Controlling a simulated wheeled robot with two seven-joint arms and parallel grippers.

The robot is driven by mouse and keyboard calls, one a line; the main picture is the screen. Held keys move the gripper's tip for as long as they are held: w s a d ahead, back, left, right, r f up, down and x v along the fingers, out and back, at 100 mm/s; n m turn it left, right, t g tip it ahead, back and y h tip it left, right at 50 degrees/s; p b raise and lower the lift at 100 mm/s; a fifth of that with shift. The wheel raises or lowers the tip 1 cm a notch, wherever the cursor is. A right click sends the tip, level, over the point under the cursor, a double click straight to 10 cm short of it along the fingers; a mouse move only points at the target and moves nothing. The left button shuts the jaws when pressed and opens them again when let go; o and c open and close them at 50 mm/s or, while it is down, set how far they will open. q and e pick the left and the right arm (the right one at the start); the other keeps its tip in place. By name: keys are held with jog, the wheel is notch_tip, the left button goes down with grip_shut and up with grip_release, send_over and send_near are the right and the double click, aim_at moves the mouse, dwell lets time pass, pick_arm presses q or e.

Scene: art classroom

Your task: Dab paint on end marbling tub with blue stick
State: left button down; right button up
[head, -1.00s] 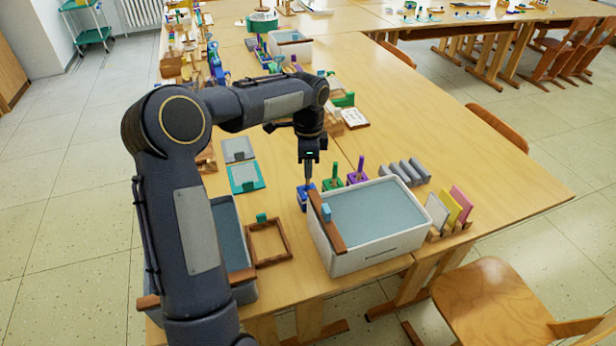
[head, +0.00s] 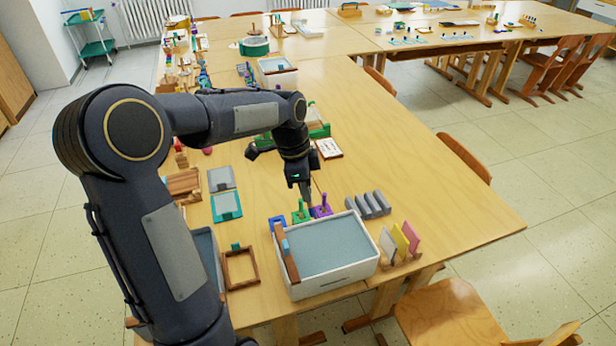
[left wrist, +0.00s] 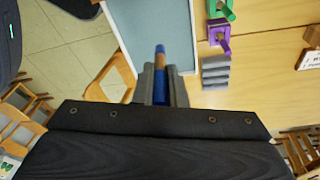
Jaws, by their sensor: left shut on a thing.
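The end marbling tub (head: 352,285), white with grey-blue liquid (head: 325,245), stands at the table's near end; it also shows in the left wrist view (left wrist: 122,48). My left gripper (head: 307,198) is shut on the blue stick (left wrist: 160,88), which has a brown band. In the left wrist view the stick points over the tub's liquid; I cannot tell whether it touches. In the head view the gripper is near the tub's far edge, by the paint pots, and the stick is hard to make out. The blue pot (head: 277,222) stands behind the tub's far left corner. My right gripper is out of view.
The green pot (head: 301,216) and purple pot (head: 321,211) hold sticks behind the tub. Grey blocks (head: 368,205) and a rack of coloured cards (head: 400,241) stand to the right. A wooden bar (head: 291,262) lies across the tub's left side. The table's right side is clear.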

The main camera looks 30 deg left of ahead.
pick_arm(q)
notch_tip(320, 180, down, 11)
jog(key=b, duration=0.8)
jog(key=shift+f+b, duration=0.3)
jog(key=shift+b, duration=0.2)
dwell(0.5)
jog(key=shift+r, duration=0.1)
notch_tip(320, 180, up, 10)
jog(key=p, duration=0.8)
dwell(0.4)
dwell(0.4)
